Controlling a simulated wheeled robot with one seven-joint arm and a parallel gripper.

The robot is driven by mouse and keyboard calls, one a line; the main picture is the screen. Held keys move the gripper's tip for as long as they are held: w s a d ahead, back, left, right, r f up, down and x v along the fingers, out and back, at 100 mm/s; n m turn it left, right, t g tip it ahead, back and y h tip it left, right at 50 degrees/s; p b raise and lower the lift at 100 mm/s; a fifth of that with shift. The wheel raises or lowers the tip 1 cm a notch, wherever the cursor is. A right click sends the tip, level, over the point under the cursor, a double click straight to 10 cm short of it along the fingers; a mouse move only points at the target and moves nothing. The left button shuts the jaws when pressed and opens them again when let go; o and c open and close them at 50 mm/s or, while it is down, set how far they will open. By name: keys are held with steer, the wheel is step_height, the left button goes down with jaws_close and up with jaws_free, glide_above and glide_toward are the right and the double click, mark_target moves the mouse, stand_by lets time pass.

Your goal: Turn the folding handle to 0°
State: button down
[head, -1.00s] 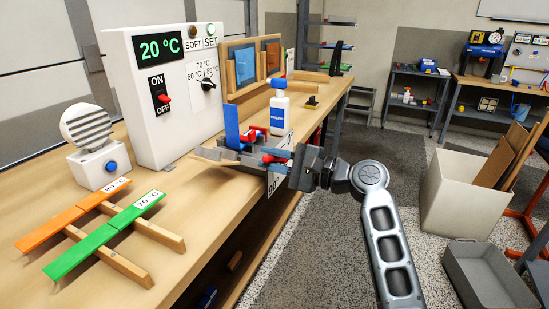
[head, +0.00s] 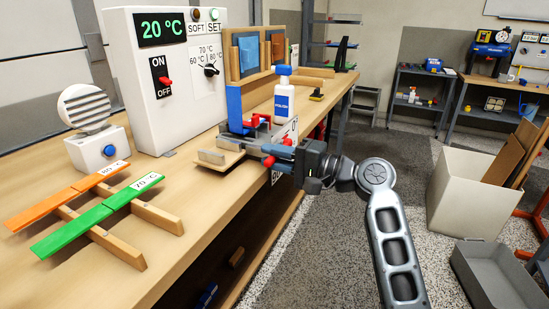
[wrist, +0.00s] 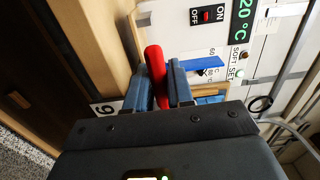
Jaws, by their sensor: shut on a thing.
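The folding fixture sits at the bench's front edge in the head view, with a grey plate (head: 219,158) and a blue upright (head: 234,104). Its red handle (head: 268,161) shows at the tips of my gripper (head: 277,154). In the wrist view, the red handle (wrist: 156,76) stands between the two blue fingers of my gripper (wrist: 157,88), which is shut on it. The white angle plate (head: 290,130) is mostly hidden behind my gripper in the head view. In the wrist view, a white label (wrist: 105,108) with part of a "9" shows beside the fingers.
A white heater box (head: 165,80) reading 20 °C stands behind on the bench (head: 190,270). A blue-capped spray bottle (head: 284,102) stands just beyond the fixture. Orange (head: 60,200) and green (head: 100,215) strips lie on wooden rails at left. Open floor lies right of the bench.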

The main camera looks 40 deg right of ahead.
steer(key=shift+f, duration=0.2)
steer(key=c, duration=1.1)
jaws_free()
steer(key=shift+r, duration=0.1)
steer(key=v, duration=0.8)
